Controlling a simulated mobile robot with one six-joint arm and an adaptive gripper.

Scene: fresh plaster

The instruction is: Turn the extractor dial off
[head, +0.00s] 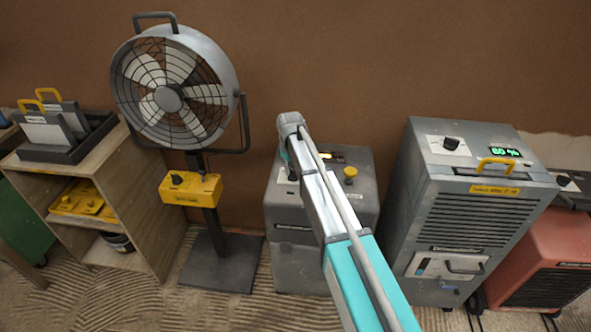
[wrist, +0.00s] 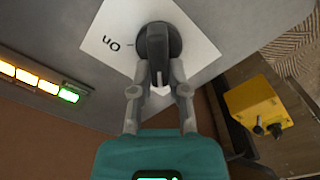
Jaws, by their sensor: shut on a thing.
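The extractor is the grey cabinet (head: 290,215) in the middle of the head view, partly covered by my arm. Its black dial (wrist: 157,42) sits on a white label (wrist: 105,40) in the wrist view. "On" is printed upside down on the label, with a short tick left of the dial. The dial's grip bar stands upright in the picture, its pale mark toward me and away from the tick. My gripper (wrist: 160,88) is shut on the bar's near end, one finger on each side. The dial is hidden in the head view.
A light strip (wrist: 40,82) beside the dial glows orange, yellow and green. A yellow knob (head: 350,171) stands on the same cabinet top. A fan (head: 172,90) with a yellow control box (head: 190,188) is left; a grey dehumidifier (head: 470,200) is right.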

